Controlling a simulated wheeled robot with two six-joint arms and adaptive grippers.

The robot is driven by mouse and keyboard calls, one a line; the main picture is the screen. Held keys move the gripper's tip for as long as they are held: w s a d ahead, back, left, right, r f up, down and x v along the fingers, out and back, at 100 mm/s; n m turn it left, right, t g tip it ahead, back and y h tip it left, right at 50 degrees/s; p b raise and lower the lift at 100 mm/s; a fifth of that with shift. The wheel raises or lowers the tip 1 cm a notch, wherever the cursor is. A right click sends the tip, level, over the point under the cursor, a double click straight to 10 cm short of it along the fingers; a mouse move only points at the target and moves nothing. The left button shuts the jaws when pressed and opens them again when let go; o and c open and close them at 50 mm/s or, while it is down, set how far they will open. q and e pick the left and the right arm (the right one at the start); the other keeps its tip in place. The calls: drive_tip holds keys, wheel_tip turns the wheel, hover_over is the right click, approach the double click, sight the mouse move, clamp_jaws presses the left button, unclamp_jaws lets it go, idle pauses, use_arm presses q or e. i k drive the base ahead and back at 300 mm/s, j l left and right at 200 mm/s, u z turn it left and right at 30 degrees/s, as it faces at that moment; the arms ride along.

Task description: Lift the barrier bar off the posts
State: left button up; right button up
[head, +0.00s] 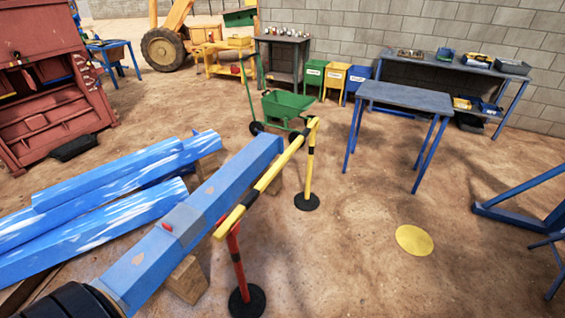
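The barrier bar (265,182) is yellow with black bands. It runs slantwise from near the lower middle up to the right. Its far end is at the top of a yellow and black post (309,168) on a round black base. Its near end is over the top of a red post (238,262), also on a round black base. The bar appears to rest across both posts, but the contact at the near end is partly hidden by the bar. Neither of my grippers shows in the head view.
A long blue beam (222,190) on wooden blocks lies just left of the bar, with more blue beams (95,225) beyond. A green wheelbarrow (287,107) stands behind the far post. A table (405,97) stands back right. Ground right of the bar is clear around a yellow disc (414,240).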

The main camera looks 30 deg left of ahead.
sight(222, 231)
drive_tip(key=i+u, duration=0.15)
drive_tip(key=u, duration=0.7)
drive_tip(key=i+l+u, duration=0.75)
drive_tip(key=l, duration=0.3)
drive_tip(key=i+l+u, duration=0.25)
drive_tip(key=l, duration=0.15)
drive_tip(key=k, duration=0.05)
